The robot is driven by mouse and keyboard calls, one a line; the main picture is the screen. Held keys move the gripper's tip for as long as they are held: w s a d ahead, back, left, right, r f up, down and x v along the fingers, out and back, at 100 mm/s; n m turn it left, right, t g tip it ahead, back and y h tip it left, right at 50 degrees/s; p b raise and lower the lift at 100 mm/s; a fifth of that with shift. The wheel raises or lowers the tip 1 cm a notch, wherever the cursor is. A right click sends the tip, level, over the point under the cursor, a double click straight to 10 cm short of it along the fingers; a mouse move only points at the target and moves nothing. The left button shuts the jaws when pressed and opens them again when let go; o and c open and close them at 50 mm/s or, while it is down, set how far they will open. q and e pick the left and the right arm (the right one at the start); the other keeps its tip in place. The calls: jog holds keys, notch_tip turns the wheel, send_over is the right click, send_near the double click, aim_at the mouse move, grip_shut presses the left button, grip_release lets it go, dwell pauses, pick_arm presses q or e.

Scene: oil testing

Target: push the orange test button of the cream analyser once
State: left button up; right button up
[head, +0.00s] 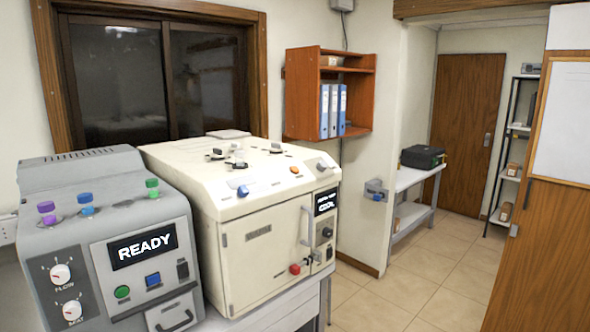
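The cream analyser (228,270) stands on a bench in the left half of the head view, with its front door shut. A small orange button (294,170) is on its sloped top panel, to the right of a blue knob (243,191). A red knob (295,269) is low on the front. A small black display (326,202) with white text is at the upper right of the front. Neither of my grippers is in view.
A grey machine (75,230) showing READY stands close on the left. A wooden wall shelf (301,95) with blue binders hangs behind. A side table (412,176) bears a dark case (422,157). Open tiled floor (400,290) lies to the right.

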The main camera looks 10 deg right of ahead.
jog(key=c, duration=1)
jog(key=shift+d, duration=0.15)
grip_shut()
